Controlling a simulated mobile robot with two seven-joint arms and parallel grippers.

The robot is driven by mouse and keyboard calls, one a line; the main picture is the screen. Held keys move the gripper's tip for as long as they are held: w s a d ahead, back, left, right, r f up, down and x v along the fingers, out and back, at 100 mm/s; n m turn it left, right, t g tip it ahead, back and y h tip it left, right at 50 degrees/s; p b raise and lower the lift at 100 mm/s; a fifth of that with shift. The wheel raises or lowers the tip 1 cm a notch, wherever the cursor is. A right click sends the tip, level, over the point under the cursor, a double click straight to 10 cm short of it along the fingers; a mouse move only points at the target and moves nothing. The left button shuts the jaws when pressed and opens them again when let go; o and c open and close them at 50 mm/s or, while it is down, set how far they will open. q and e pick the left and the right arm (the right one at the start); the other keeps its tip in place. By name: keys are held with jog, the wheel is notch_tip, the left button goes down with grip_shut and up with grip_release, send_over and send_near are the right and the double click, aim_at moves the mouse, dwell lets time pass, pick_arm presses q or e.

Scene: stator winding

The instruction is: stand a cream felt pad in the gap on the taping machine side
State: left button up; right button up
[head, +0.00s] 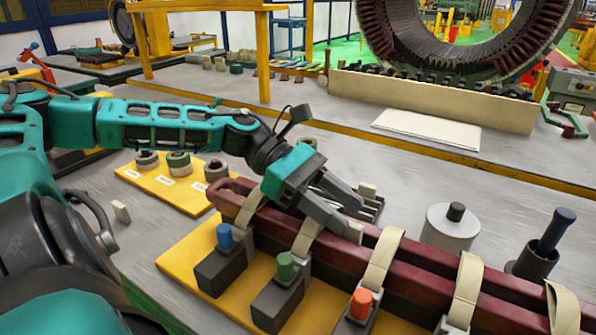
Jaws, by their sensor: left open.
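My left gripper (362,218) is open, its fingers reaching down over the dark red coil bars (415,262). A small cream pad (354,231) shows at the tip of the nearer finger, by the bars; whether it touches the finger I cannot tell. Another small cream pad (367,190) stands just behind the farther finger, near a dark slotted rack that the gripper partly hides. A third pale pad (121,211) stands alone on the grey table at the left. The gap between the bars is partly hidden by the gripper. My right gripper is not in view.
Cream straps (383,262) wrap the bars, above a yellow board (205,255) with blue, green and orange-topped clamps. A white cylinder (450,228) and a dark cup with a tool (537,260) stand at right. Tape rolls (178,163) sit on a yellow tray behind my arm.

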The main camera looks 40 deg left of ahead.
pick_arm(q)
jog(key=v, duration=1.1)
jog(key=shift+a+r+p, duration=0.2)
jog(key=shift+a+p, duration=0.15)
jog(key=shift+p, duration=0.05)
jog(key=shift+s, duration=0.1)
